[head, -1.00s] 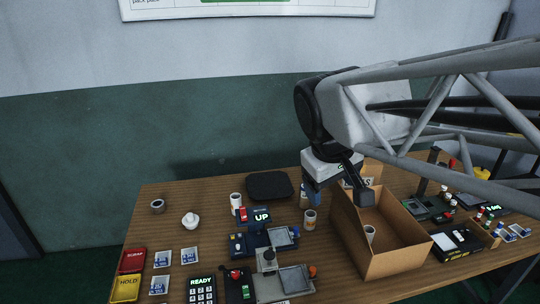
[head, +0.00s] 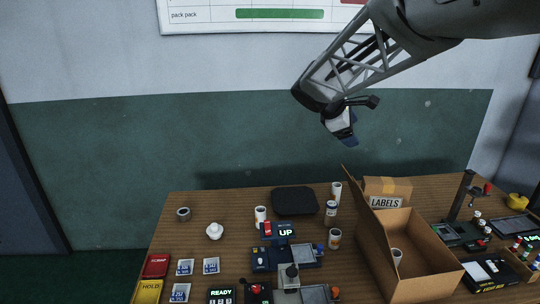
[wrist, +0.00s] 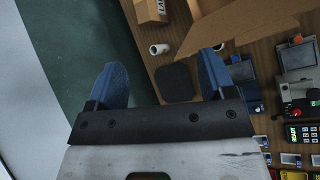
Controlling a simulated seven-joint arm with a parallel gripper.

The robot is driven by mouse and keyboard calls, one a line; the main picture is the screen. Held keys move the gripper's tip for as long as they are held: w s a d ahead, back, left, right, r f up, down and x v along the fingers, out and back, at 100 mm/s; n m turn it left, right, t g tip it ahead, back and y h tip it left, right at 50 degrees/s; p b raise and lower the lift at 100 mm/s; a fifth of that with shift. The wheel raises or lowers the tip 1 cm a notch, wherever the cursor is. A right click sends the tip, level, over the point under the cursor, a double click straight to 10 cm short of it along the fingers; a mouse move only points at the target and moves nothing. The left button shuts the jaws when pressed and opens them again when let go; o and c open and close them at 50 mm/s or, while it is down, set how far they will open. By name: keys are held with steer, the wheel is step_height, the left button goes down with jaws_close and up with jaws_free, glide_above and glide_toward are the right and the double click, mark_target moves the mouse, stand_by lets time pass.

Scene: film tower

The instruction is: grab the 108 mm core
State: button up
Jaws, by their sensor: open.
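Several pale, short cylinders stand on the table, and I cannot read which is 108 mm. In the head view a white one (head: 336,190) stands at the back, left of the labels box. Others are a white one (head: 260,216) left of the black pad, an orange-banded one (head: 334,238) by the open carton, and one inside the carton (head: 397,256). My gripper (head: 350,142) hangs high above the table's back, in front of the wall, empty. In the wrist view its blue fingers (wrist: 161,62) are spread apart, with a white cylinder (wrist: 159,49) showing below between them.
An open cardboard carton (head: 428,268) with a raised flap stands right of centre, a labels box (head: 386,188) behind it. A black pad (head: 294,201) lies at the back. Small devices with an UP display (head: 286,232) fill the front middle. The table's back left is mostly clear.

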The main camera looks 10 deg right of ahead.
steer(key=w+d+f+n+t+h, duration=0.15)
steer(key=w+n, duration=0.35)
steer(key=w, duration=0.8)
steer(key=n+h, duration=0.3)
steer(key=n, duration=0.1)
glide_above(335, 195)
steer(key=s+a, duration=0.1)
steer(key=a, duration=0.4)
step_height(335, 195, down, 4)
step_height(335, 195, down, 30)
steer(key=shift+a+n+t, duration=0.2)
steer(key=shift+n+t, duration=0.1)
steer(key=shift+t, duration=0.15)
steer(key=shift+r+y, duration=0.1)
steer(key=shift+y, duration=0.15)
steer(key=shift+x, duration=1.25)
steer(key=shift+d, duration=0.1)
steer(key=shift+x, duration=2.55)
steer(key=shift+w, duration=0.15)
